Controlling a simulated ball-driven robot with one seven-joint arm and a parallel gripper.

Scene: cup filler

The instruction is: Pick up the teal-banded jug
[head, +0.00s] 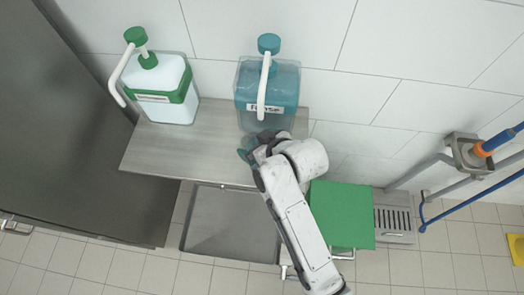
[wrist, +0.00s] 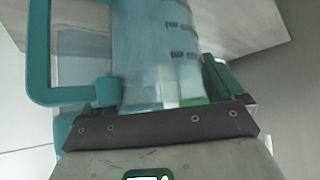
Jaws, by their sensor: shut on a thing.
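The teal-banded jug (wrist: 155,50) fills the middle of the wrist view. It is see-through, with dark measuring marks on its side and a teal handle (wrist: 38,60) on the left. My gripper (wrist: 160,95) is shut on the jug's body, with a finger on either side. In the head view my gripper (head: 256,148) is at the front of the grey shelf, just below the teal dispenser. Only a small teal part of the jug (head: 245,151) shows there; my arm hides the rest.
A teal pump dispenser (head: 285,85) and a green-banded white dispenser (head: 165,107) stand on the grey shelf (head: 150,148). A green board (head: 342,215) is right of my arm. A grey tray (head: 215,225) lies below the shelf. A dark cabinet (head: 60,120) stands left.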

